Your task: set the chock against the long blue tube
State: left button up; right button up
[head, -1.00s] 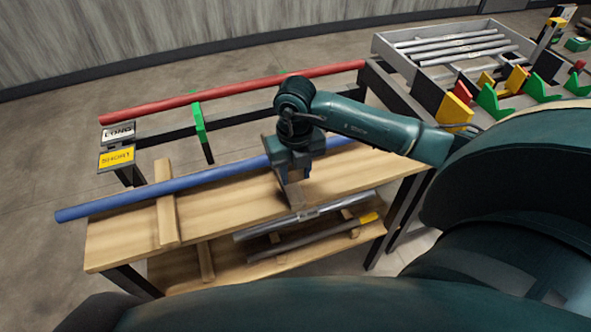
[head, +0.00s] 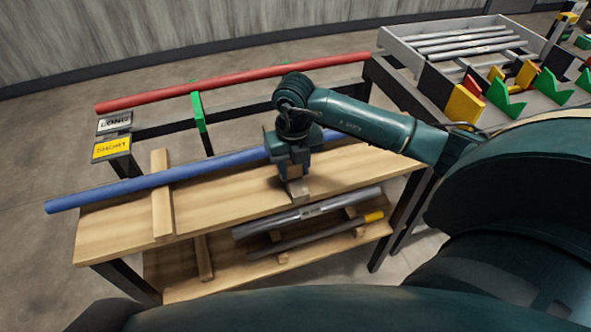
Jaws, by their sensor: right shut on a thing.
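The long blue tube (head: 150,184) lies across the wooden table top (head: 235,200), over a wooden batten (head: 162,200), with its left end past the table edge. My right gripper (head: 293,170) points down over the table, just on the near side of the tube. It is shut on a small brown block, which I take for the chock (head: 294,172), mostly hidden by the jaws. I cannot tell whether the chock touches the tube. A second batten end (head: 298,192) shows just below the gripper. My left gripper is not in view.
A red tube (head: 230,82) lies on a rack behind, near LONG (head: 114,122) and SHORT (head: 112,147) signs. Grey tubes (head: 305,213) rest on the lower shelf. A tray of tubes (head: 390,45) and coloured blocks (head: 465,103) stand at the right.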

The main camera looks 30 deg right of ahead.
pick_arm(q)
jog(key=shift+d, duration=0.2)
pick_arm(e)
jog(key=shift+w+f, duration=0.15)
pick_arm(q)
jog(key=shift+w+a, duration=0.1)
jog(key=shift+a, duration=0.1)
pick_arm(e)
jog(key=o, duration=1)
jog(key=shift+o, duration=0.2)
pick_arm(q)
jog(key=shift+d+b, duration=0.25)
jog(key=shift+b, duration=0.15)
pick_arm(e)
notch_tip(320, 180, up, 13)
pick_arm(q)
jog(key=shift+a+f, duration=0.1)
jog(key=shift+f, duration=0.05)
